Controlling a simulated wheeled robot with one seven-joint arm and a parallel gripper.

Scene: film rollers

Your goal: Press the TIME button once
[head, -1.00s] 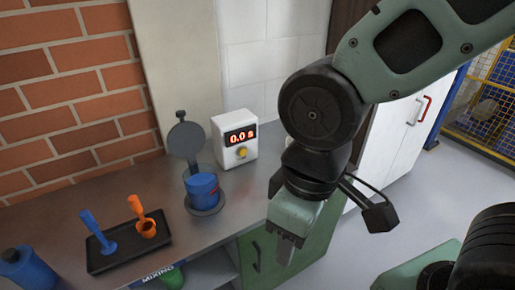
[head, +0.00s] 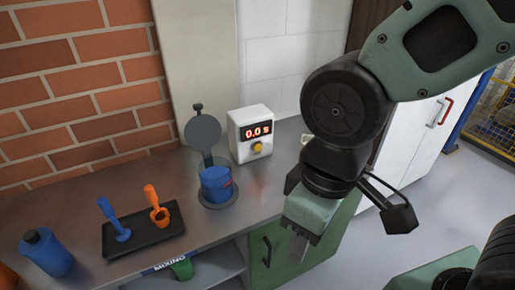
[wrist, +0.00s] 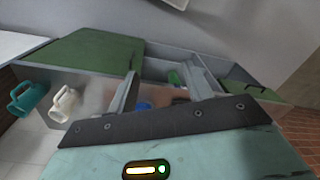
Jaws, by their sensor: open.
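The timer is a white box (head: 250,134) at the back of the counter, with a red display (head: 257,131) reading 0.0 s. A round yellow button (head: 257,147) sits on its front face below the display; no TIME label is legible. My gripper (head: 300,248) points down at the counter's front right, in front of the box and to its right, touching nothing that I can see. In the wrist view my gripper (wrist: 165,90) shows its two fingers spread apart with nothing held between them. The timer cannot be made out in the wrist view.
A stand with a blue cup (head: 216,184) and a raised round lid is left of the timer. A black tray (head: 143,231) with blue and orange tools and a blue bottle (head: 47,252) lie farther left. Counter (head: 262,192) in front of the timer is clear.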

